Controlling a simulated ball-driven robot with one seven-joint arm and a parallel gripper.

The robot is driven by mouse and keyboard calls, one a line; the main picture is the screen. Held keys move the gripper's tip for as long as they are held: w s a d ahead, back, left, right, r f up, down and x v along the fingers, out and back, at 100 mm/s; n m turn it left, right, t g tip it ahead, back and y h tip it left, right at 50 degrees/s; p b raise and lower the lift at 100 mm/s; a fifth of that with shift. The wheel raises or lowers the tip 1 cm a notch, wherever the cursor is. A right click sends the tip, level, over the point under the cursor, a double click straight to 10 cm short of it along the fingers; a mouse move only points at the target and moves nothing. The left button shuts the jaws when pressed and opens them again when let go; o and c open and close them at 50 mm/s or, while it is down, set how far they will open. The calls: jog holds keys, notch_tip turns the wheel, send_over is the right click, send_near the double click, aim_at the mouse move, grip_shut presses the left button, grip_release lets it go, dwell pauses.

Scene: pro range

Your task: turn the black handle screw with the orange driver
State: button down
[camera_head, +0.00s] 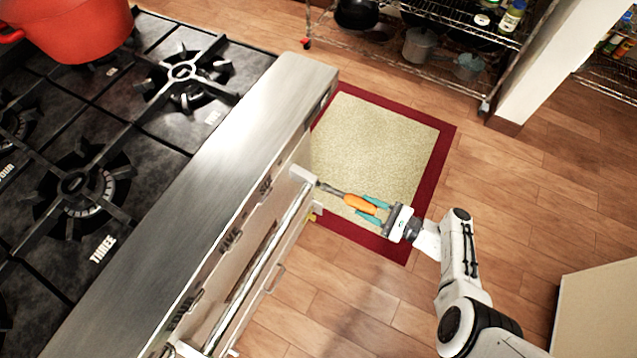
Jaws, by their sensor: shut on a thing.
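The orange driver (360,204) lies roughly level, with its dark shaft (331,190) pointing left toward the stove front. My gripper (374,207) has teal fingers and is shut on the driver's orange handle, to the right of the stove. The shaft's tip is at or very near the white end bracket (303,175) of the stove's front rail; I cannot tell whether it touches. The black handle screw is too small or hidden to make out.
The stove (200,200) with black burners fills the left, a red pot (65,30) on it. A long rail (258,268) runs along its front. A red-bordered mat (385,140) lies on the floor. A wire shelf (440,60) stands at the back.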

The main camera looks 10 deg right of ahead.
jog(key=shift+w+a, duration=0.1)
jog(key=shift+w+a, duration=0.3)
jog(key=shift+a, duration=0.15)
jog(key=shift+w+r+m, duration=0.1)
jog(key=shift+m, duration=1.1)
jog(key=shift+m+p, duration=0.3)
jog(key=shift+m, duration=0.7)
